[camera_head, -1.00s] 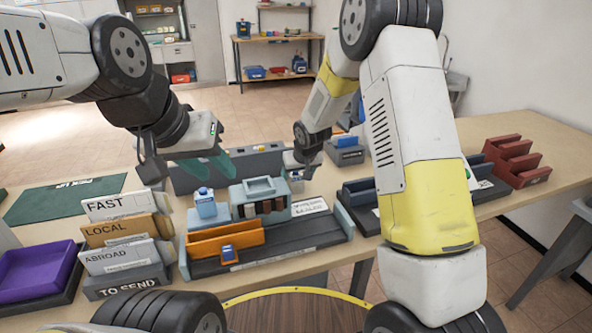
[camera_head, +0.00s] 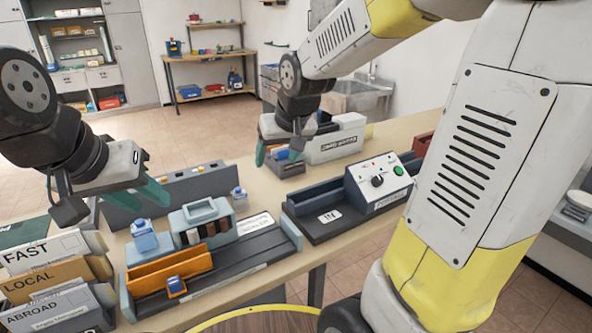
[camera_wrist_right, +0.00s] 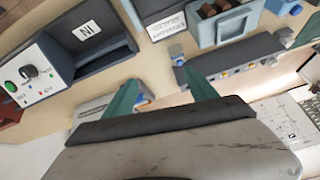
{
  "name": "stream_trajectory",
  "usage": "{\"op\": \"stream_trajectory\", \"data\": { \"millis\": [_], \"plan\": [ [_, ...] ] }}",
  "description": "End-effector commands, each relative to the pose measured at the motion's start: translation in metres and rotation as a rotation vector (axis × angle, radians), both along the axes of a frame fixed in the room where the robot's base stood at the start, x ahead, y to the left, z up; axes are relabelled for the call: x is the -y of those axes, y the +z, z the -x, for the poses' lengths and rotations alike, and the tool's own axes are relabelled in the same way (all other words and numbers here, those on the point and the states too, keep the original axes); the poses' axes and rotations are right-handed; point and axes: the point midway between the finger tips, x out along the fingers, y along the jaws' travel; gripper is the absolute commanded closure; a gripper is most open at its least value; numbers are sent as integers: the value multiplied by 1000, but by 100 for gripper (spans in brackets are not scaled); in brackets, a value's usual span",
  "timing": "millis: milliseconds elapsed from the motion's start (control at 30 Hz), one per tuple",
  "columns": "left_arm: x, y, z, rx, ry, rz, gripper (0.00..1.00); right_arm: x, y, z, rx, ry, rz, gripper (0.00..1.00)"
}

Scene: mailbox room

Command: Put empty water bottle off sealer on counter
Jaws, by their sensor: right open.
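A small clear bottle with a blue cap (camera_head: 240,198) stands upright on the counter (camera_head: 262,190), beside the grey-blue stamp holder; it also shows in the right wrist view (camera_wrist_right: 176,52). My left gripper (camera_head: 140,193) is open and empty above the counter's left part.
A long grey box (camera_head: 180,185) lies behind the stamp holder (camera_head: 203,222). Letter sorters (camera_head: 45,280) stand at left. A white box (camera_head: 335,145) is close to my right gripper.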

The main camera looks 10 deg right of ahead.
Motion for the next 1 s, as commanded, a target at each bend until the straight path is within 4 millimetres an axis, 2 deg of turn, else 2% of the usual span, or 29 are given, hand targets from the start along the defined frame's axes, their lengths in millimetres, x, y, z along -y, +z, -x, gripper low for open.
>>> {"op": "stream_trajectory", "data": {
  "millis": [33,200,300,400,567,1000],
  "plan": [
    [0,0,0,0,0,0,64,11,15,23,10,-18,-14,34],
    [0,0,0,0,0,0,64,32,39,99,11,-55,-53,34],
    [0,0,0,0,0,0,64,37,43,134,12,-67,-70,34],
    [0,0,0,0,0,0,64,39,43,158,12,-72,-82,34],
    [0,0,0,0,0,0,64,40,43,175,12,-75,-89,34],
    [0,0,0,0,0,0,64,40,43,175,11,-74,-90,34]
  ]
}}
